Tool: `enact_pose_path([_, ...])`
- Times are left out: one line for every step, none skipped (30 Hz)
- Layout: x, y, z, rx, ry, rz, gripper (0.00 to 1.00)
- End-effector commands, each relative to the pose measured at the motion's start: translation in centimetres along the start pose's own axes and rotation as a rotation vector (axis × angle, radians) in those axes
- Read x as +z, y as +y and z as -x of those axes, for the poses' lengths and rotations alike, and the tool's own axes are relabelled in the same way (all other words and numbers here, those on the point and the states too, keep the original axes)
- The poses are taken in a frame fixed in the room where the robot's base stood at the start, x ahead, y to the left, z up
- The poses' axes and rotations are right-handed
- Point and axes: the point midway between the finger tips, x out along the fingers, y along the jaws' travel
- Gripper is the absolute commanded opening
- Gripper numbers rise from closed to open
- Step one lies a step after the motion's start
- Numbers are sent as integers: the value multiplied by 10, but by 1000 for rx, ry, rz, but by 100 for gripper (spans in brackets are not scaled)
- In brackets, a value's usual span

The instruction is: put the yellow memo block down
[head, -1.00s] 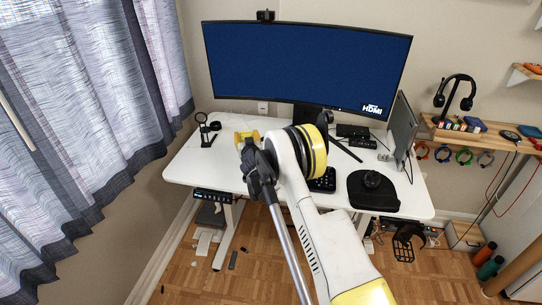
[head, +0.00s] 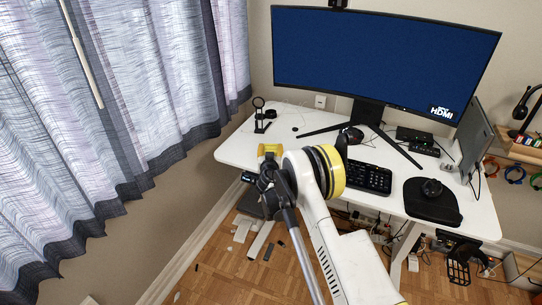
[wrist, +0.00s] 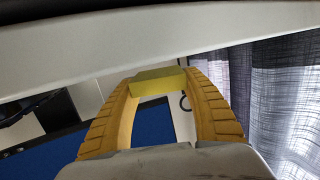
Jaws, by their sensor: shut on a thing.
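The yellow memo block (wrist: 158,81) is clamped between the tips of the two yellow fingers of my gripper (wrist: 160,88) in the wrist view. In the head view my gripper (head: 269,151) appears over the left front part of the white desk (head: 245,146). The block is hard to tell from the yellow fingers there. In the wrist view the desk shows as a pale band close to the block. I cannot tell whether the block touches the desktop.
A small black stand (head: 262,116) is on the desk's back left corner. The monitor (head: 380,58), keyboard (head: 365,177) and black mouse pad (head: 430,201) with a mouse fill the middle and right. The desktop left of the monitor's foot is mostly clear. Curtains (head: 150,100) hang at the left.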

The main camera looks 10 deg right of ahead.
Motion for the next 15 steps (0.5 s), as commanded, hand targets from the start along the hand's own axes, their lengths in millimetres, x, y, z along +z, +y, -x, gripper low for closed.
enact_pose_path([14,0,-2,0,0,0,24])
enact_pose_path([18,0,-3,0,0,0,24])
enact_pose_path([22,0,-4,0,0,0,24])
enact_pose_path([24,0,-4,0,0,0,24])
enact_pose_path([24,0,-4,0,0,0,24])
enact_pose_path([23,0,-4,0,0,0,24])
enact_pose_path([22,0,-4,0,0,0,24])
enact_pose_path([22,0,-4,0,0,0,24])
enact_pose_path([21,0,-3,0,0,0,24])
enact_pose_path([21,0,-3,0,0,0,24])
enact_pose_path([21,0,-3,0,0,0,24])
enact_pose_path([22,0,-4,0,0,0,24])
enact_pose_path([23,0,-4,0,0,0,24])
enact_pose_path([24,0,-4,0,0,0,24])
enact_pose_path([24,0,-4,0,0,0,57])
